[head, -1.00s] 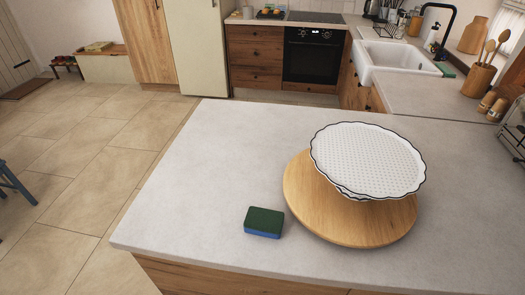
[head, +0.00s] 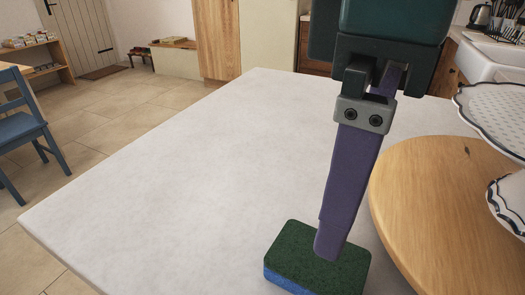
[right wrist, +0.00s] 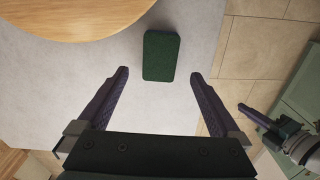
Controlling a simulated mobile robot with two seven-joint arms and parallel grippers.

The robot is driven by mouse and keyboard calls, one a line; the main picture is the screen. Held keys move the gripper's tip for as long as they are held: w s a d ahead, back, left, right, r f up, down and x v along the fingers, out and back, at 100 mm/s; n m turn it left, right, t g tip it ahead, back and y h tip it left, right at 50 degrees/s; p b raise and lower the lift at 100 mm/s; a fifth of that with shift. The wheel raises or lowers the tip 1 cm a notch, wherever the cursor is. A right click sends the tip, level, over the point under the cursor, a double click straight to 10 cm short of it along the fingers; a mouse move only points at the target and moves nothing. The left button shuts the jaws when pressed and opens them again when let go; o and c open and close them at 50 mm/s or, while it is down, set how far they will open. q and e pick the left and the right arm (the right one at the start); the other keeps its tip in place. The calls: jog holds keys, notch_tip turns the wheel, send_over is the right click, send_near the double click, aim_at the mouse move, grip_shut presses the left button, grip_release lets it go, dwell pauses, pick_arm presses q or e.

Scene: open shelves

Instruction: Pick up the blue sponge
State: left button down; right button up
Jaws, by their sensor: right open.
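The blue sponge (head: 290,254) lies on the pale counter, its dark green scouring side up and its blue side below. In the right wrist view the sponge (right wrist: 162,50) shows only its green top. My right gripper (head: 328,248) points down at the sponge, and its near finger overlaps the sponge in the head view. In the right wrist view my right gripper (right wrist: 159,73) is open and empty, with the sponge's near end between the fingertips in the picture. I cannot tell how far above it they are. Part of my left gripper (right wrist: 262,118) shows at the right; its jaws are unclear.
A round wooden board (head: 430,205) lies just right of the sponge, with a white scalloped dish stand (head: 495,110) on it. The counter (head: 190,170) left of the sponge is clear. A blue chair (head: 20,125) stands on the floor beyond its left edge.

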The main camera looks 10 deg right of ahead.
jog(key=shift+w+d+f, duration=0.2)
jog(key=shift+d+f, duration=0.05)
jog(key=shift+f, duration=0.2)
notch_tip(320, 180, down, 4)
jog(key=shift+s+a+r+b, duration=0.15)
jog(key=shift+r+b, duration=0.1)
jog(key=shift+b, duration=0.1)
notch_tip(320, 180, down, 6)
jog(key=shift+a+r+b, duration=0.15)
jog(key=shift+b, duration=0.35)
jog(key=shift+c, duration=0.2)
jog(key=c, duration=1.1)
jog(key=shift+r, duration=0.1)
notch_tip(320, 180, up, 20)
jog(key=p, duration=0.4)
